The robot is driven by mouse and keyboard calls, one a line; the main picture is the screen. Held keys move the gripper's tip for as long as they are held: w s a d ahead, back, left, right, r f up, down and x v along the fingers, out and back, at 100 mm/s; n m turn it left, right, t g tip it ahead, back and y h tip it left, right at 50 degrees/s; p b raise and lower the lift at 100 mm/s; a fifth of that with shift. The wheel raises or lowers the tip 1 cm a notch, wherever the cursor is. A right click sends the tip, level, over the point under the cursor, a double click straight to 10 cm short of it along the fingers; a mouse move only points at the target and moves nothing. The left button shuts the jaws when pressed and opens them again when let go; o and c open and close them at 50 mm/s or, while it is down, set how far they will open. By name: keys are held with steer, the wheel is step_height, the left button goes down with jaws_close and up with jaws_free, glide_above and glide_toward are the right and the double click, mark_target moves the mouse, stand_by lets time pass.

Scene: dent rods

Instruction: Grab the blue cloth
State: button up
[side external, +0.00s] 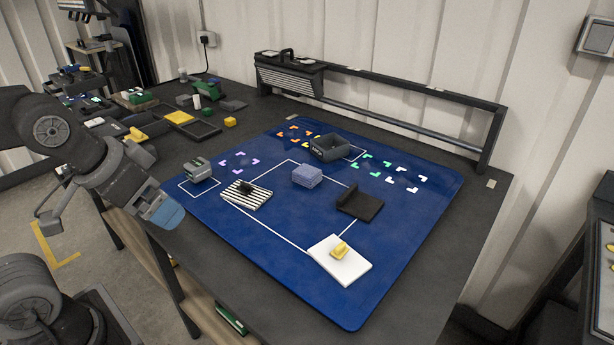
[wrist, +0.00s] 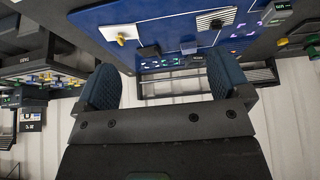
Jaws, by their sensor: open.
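The blue cloth (side external: 306,176) is a folded light-blue block lying near the middle of the dark blue mat (side external: 250,225). It also shows small in the wrist view (wrist: 188,46), which looks upside down. My gripper (side external: 163,212) is at the table's left edge in the side view, raised and well apart from the cloth. In the wrist view its two blue ridged fingers (wrist: 165,80) stand wide apart with nothing between them.
Around the cloth are a striped pad (side external: 246,195), a dark angled block (side external: 362,203), a dark grey bin (side external: 333,147), a white board (side external: 340,268) with a yellow piece (side external: 340,250), and a grey-green box (side external: 197,170). A black rail (side external: 410,127) lines the back. The mat's front is clear.

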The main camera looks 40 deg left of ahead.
steer(key=shift+o, duration=0.2)
steer(key=w+r, duration=0.3)
steer(key=w, duration=0.5)
steer(key=g, duration=0.1)
glide_above(307, 171)
steer(key=s, duration=0.2)
steer(key=shift+n, duration=0.4)
step_height(307, 171, down, 19)
steer(key=shift+d+f, duration=0.1)
steer(key=shift+d, duration=0.05)
steer(key=x, duration=0.5)
steer(key=shift+s+f, duration=0.1)
steer(key=shift+s, duration=0.05)
